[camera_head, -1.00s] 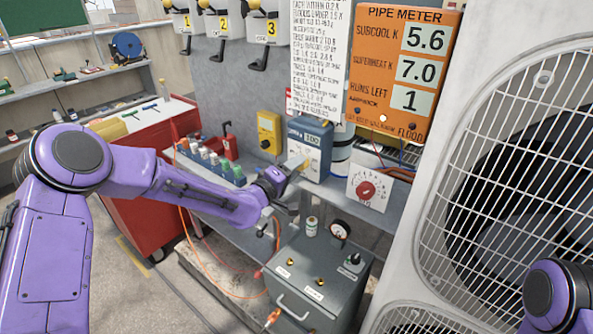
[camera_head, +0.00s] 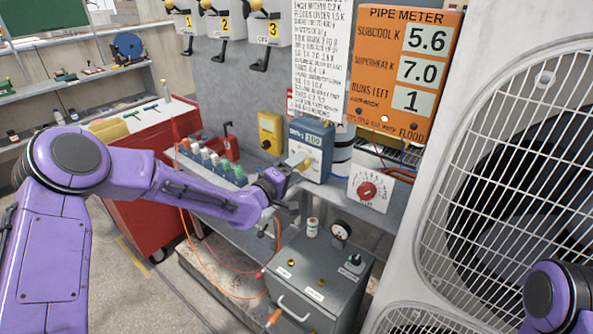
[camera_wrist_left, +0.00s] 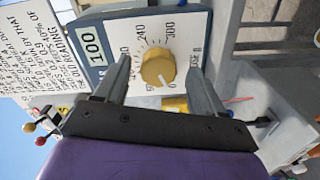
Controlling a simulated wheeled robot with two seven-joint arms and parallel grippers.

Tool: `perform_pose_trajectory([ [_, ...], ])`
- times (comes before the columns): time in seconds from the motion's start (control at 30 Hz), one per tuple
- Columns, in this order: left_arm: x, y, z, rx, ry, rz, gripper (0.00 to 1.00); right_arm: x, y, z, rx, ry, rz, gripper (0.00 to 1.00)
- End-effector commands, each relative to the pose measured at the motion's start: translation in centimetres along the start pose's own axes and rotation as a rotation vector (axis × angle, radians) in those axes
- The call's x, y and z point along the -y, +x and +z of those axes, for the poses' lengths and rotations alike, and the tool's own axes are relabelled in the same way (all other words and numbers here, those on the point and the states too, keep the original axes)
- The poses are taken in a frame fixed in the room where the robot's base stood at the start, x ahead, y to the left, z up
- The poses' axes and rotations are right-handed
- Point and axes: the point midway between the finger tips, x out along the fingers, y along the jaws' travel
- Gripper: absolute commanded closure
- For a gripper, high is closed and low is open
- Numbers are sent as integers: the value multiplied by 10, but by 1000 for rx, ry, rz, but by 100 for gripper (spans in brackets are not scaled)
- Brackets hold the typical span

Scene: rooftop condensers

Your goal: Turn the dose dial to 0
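The dose dial is a yellow knob (camera_wrist_left: 158,68) on the white face of a blue-grey box (camera_head: 307,127), with a scale that includes 240 and 300 around it. The box's display (camera_wrist_left: 91,45) reads 100 in the left wrist view. My left gripper (camera_head: 297,172) is at the front of the box. In the left wrist view its two fingers (camera_wrist_left: 160,75) are spread, one on each side of the knob, with a gap showing on both sides. The pointer's exact setting is too small to tell. My right gripper is out of view; only part of my right arm shows.
A white panel with a red knob (camera_head: 367,190) stands right of the box, and a yellow meter (camera_head: 269,132) left of it. A grey case (camera_head: 322,279) with a gauge stands below. A large condenser (camera_head: 440,180) fills the right.

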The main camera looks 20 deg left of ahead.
Motion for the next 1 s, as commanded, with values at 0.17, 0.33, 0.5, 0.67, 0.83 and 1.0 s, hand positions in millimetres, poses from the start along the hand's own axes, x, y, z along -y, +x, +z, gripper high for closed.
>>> perform_pose_trajectory([
  [0.17,1,-9,-1,-2,-1,1,31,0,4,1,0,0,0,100],
  [0.33,1,-46,0,-2,-3,3,31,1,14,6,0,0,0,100],
  [0.5,0,-85,1,-1,-4,5,31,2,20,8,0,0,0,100],
  [0.67,0,-105,0,-2,-1,2,31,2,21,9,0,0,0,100],
  [0.83,0,-108,0,0,0,1,31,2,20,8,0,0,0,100],
  [1.0,0,-108,0,0,0,1,31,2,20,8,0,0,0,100],
])
